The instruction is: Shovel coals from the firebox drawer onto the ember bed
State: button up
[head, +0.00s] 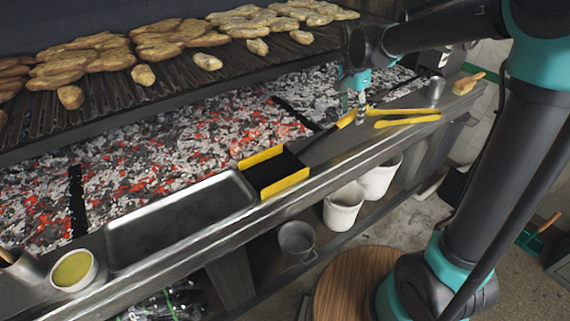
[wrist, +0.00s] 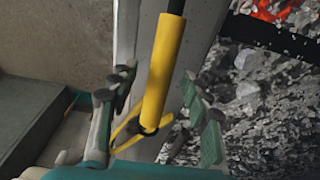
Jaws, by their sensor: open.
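The shovel lies on the metal ledge in front of the grill, with its black, yellow-edged pan (head: 275,172) empty. Its dark shaft runs right to a yellow grip (head: 346,119). My gripper (head: 361,106) is open above the grip end. In the wrist view my gripper's fingers (wrist: 156,84) stand on either side of the yellow grip (wrist: 163,75); no contact is visible. The ember bed (head: 130,155), grey ash with glowing red coals, lies behind the ledge under the grate. I cannot make out the firebox drawer.
Yellow-handled tongs (head: 408,119) lie just right of the shovel grip. An empty metal tray (head: 180,222) and a bowl of yellow-green sauce (head: 74,270) are left on the ledge. Flatbreads cover the grate (head: 190,88). White buckets (head: 343,207) stand below. A wooden round top (head: 350,285) is near my base.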

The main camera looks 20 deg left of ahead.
jog(key=shift+f, duration=0.3)
grip_shut()
dwell(0.3)
jog(key=shift+r, duration=0.1)
notch_tip(320, 180, up, 12)
dwell(0.7)
